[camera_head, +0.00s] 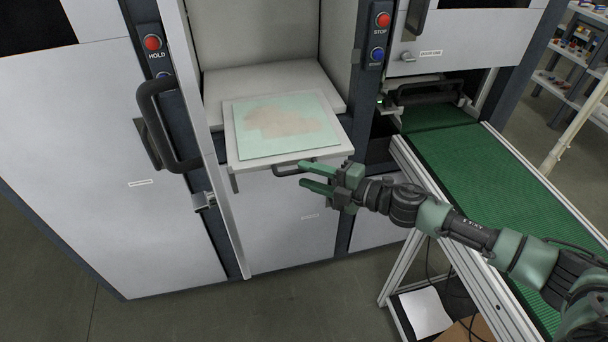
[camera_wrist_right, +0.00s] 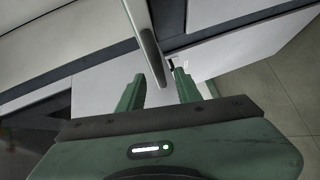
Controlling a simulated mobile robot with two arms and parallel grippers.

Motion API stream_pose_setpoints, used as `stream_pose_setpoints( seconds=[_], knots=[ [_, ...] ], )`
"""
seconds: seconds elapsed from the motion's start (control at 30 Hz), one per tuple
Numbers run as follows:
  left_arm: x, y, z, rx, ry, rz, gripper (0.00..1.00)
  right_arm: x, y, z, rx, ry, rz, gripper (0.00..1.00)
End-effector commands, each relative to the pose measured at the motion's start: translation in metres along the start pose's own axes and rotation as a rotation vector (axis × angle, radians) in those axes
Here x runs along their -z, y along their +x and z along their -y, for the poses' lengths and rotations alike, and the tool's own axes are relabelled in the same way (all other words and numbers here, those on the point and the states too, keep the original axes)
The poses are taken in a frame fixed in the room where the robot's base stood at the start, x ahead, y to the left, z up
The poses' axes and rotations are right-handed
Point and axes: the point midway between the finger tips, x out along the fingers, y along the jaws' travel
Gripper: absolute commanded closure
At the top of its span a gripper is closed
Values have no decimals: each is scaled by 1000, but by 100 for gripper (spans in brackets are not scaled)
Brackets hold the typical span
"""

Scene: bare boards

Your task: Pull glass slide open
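The slide is a white tray (camera_head: 233,160) with a pale green glass sheet (camera_head: 250,145) lying on it, marked by a brownish patch. It sticks out of an open bay in the white machine. A dark handle (camera_head: 285,170) sits under its front edge. My right gripper (camera_head: 302,174) is open at this handle, coming in from the right. In the right wrist view, a grey bar, apparently the handle (camera_wrist_right: 148,45), ends between the two open fingertips (camera_wrist_right: 158,86). I cannot tell whether the fingers touch it. My left gripper is not in view.
An open door (camera_head: 210,130) with a black handle (camera_head: 160,125) stands left of the tray. A green conveyor (camera_head: 500,175) with a metal frame runs along the right, beside my right arm. The floor (camera_head: 270,310) in front of the machine is clear.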

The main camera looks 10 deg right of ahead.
Motion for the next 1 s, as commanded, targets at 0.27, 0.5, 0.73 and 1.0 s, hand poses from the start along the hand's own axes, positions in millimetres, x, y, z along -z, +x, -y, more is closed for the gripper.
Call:
stream_pose_setpoints(
  seconds=[0.27, 0.5, 0.73, 1.0],
  knots=[
    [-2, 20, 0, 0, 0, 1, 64, -1, -47, 5, 3, 0, 2, 66],
    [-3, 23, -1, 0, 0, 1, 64, 1, -61, 1, 1, -1, -2, 66],
    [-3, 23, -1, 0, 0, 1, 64, 1, -60, 0, 0, 0, -2, 66],
    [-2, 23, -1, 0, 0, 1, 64, -9, -59, 9, -1, 31, 27, 66]
  ],
)
